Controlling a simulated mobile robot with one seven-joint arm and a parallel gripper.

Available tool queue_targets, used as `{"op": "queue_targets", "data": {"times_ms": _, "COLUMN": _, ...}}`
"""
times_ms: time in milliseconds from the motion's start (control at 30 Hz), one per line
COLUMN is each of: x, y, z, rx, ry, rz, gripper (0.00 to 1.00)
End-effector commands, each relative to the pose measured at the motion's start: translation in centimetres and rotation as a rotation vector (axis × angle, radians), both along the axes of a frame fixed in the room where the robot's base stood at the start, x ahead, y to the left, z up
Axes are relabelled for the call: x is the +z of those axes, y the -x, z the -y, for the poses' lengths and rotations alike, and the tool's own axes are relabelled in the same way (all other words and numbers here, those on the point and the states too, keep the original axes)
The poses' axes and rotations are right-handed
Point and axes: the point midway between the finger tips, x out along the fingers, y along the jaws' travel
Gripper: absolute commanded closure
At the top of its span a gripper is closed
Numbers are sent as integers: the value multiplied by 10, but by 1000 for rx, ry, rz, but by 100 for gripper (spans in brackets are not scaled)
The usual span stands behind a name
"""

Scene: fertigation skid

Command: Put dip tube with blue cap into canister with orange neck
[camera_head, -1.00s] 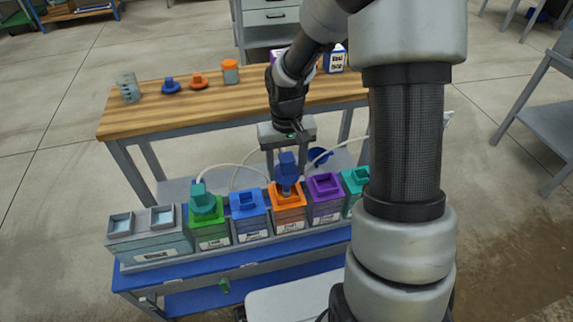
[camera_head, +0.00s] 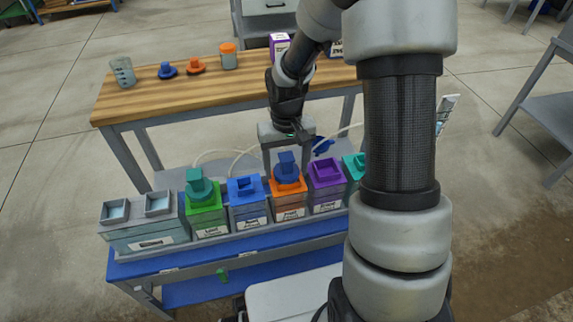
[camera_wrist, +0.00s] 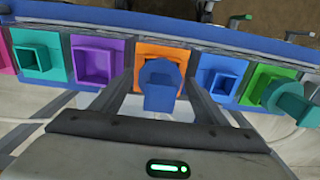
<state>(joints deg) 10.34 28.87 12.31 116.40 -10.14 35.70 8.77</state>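The canister with the orange neck (camera_head: 289,210) stands in the row of canisters on the blue-topped cart. The blue cap (camera_head: 287,170) of the dip tube sits at its orange neck, and the tube itself is hidden below. In the wrist view the blue cap (camera_wrist: 161,84) covers most of the orange neck (camera_wrist: 140,54). My gripper (camera_head: 287,172) points down over this canister. Its two fingers stand wide apart, one on each side of the cap, with gaps to the cap visible in the wrist view (camera_wrist: 160,100).
Next to it stand a blue-necked canister (camera_head: 249,211) and a purple-necked canister (camera_head: 326,195). A green-necked canister (camera_head: 207,218) bears a teal cap (camera_head: 200,186). Pale hoses run behind. A wooden bench (camera_head: 160,97) behind holds a blue cap, an orange cap and jars.

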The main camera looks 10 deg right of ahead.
Motion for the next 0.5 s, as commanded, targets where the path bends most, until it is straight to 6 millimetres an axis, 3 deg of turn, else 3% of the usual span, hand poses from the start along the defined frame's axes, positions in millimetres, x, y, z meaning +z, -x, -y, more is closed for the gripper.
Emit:
{"op": "queue_targets", "data": {"times_ms": 333, "x": 2, "y": 0, "z": 0, "rx": 0, "ry": 0, "rz": 0, "gripper": 26}}
{"op": "queue_targets", "data": {"times_ms": 500, "x": 22, "y": -1, "z": 0, "rx": 0, "ry": 1, "rz": 3, "gripper": 26}}
